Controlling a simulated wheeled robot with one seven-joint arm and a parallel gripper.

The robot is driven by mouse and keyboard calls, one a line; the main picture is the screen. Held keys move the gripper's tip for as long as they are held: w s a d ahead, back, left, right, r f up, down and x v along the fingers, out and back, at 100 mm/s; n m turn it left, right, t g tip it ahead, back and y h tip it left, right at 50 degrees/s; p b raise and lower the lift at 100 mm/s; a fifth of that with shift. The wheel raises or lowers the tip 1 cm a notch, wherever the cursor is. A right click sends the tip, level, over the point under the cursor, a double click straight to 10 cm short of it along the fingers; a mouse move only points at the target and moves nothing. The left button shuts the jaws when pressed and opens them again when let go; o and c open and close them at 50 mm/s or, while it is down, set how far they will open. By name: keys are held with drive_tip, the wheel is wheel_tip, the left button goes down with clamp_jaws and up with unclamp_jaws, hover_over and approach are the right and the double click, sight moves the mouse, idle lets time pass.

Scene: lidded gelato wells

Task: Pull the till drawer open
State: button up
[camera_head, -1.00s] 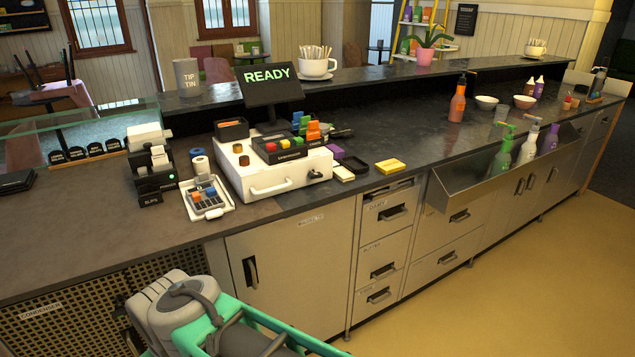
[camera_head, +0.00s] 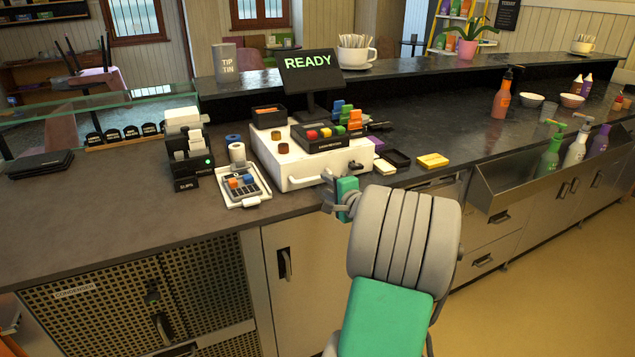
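The till is a white box on the dark counter, under a black "READY" screen (camera_head: 312,65). Its till drawer (camera_head: 295,170) has a white front with a horizontal bar handle (camera_head: 305,182); no gap shows around the front, so it looks closed. My gripper (camera_head: 333,188) is at the right end of this handle, in front of the drawer. The green and grey wrist hides part of the drawer front's right side. The fingertips are small and partly hidden, so I cannot tell whether they are around the handle or only beside it.
Cabinet doors are below the counter edge; the floor at right is clear.

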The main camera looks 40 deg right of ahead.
sight(316, 179)
drive_tip(key=x, duration=0.6)
drive_tip(key=shift+w+f+p, duration=0.15)
drive_tip(key=shift+w+p, duration=0.25)
drive_tip(key=shift+a, duration=0.1)
clamp_jaws()
idle(0.8)
